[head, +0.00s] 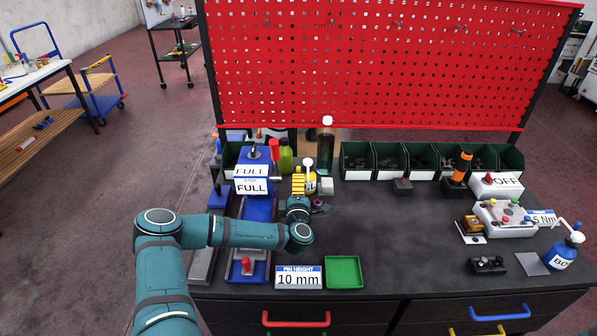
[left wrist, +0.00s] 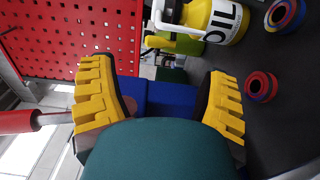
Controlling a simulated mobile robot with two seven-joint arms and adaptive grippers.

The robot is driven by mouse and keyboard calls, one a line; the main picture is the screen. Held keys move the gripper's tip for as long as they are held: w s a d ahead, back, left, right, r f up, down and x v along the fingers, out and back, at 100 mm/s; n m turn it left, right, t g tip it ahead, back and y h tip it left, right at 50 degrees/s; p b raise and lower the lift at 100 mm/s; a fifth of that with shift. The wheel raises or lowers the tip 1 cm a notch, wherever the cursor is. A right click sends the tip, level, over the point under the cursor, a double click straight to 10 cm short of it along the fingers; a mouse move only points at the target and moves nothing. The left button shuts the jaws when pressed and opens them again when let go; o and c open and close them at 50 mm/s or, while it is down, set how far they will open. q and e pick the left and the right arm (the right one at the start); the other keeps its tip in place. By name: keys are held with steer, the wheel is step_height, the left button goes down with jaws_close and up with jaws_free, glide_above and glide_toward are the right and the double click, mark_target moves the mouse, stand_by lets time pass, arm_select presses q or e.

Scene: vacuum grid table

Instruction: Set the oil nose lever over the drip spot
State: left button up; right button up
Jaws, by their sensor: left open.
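The yellow and white oil can (left wrist: 215,20), marked OIL, stands behind my left gripper, partly hidden by it in the head view, where its white nose (head: 308,163) rises above. In the left wrist view it lies beyond the fingertips, at the top. My left gripper (head: 299,184) is over the table beside the blue fixture (head: 258,210); its yellow ribbed fingers (left wrist: 158,95) are spread, with nothing clasped between them. Blue fixture parts show through the gap. I cannot make out a drip spot. My right gripper is not in view.
A green bottle (head: 286,158) and a tall dark bottle (head: 326,150) stand behind. Green bins (head: 390,160) line the back. A green tray (head: 344,271) and a "10 mm" sign (head: 298,278) are in front. The table's middle (head: 390,230) is clear.

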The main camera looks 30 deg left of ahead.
mark_target(299, 171)
arm_select(q)
steer(key=x, duration=0.8)
steer(key=shift+w+a, duration=0.2)
steer(key=c, duration=1.3)
